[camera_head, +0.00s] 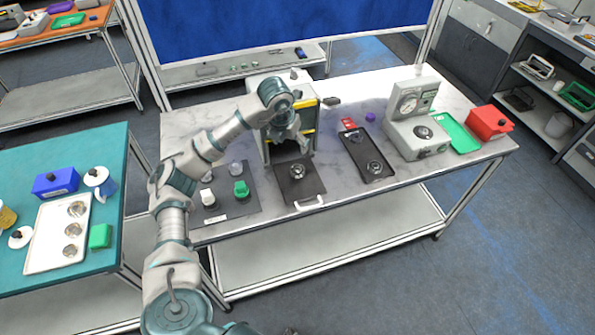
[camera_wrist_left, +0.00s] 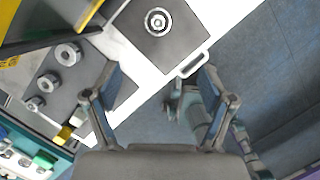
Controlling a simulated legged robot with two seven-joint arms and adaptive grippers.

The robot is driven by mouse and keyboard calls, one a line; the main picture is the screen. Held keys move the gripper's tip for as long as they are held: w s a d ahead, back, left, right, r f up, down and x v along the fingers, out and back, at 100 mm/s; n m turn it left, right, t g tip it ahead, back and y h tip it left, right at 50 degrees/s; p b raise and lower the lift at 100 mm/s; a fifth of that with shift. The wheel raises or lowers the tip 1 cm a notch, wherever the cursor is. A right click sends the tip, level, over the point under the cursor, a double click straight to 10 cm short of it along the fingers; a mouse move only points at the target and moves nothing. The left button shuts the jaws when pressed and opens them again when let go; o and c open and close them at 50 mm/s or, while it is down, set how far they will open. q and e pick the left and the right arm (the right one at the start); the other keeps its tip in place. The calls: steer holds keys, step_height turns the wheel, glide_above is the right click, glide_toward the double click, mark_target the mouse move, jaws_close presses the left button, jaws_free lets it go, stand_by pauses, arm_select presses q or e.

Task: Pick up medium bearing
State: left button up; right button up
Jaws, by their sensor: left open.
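Which bearing is the medium one cannot be told for certain. A metal bearing (camera_head: 297,171) sits on a dark plate (camera_head: 308,188) with a white handle. It also shows in the wrist view (camera_wrist_left: 157,22). Another round metal part (camera_head: 375,168) lies in a black tray (camera_head: 378,179). Several ring-shaped parts (camera_wrist_left: 68,54) stand on a grey mat (camera_wrist_left: 92,70) in the wrist view. My left gripper (camera_head: 291,144) is open and empty, above the bench behind the handled plate. My right gripper (camera_wrist_left: 175,102) seems to show small in the wrist view, its jaws unclear.
A grey and yellow machine (camera_head: 305,118) stands close behind my left gripper. A dial gauge device (camera_head: 415,135), a green tray (camera_head: 455,138) and a red bin (camera_head: 489,122) stand at the right. A teal table (camera_head: 112,155) at the left holds a white tray (camera_head: 49,238).

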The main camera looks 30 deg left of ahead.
mark_target(297, 170)
arm_select(q)
steer(key=x, duration=1.7)
steer(key=shift+s+a+f, duration=0.1)
steer(key=shift+a+f, duration=0.05)
steer(key=shift+a, duration=0.15)
steer(key=c, duration=1.3)
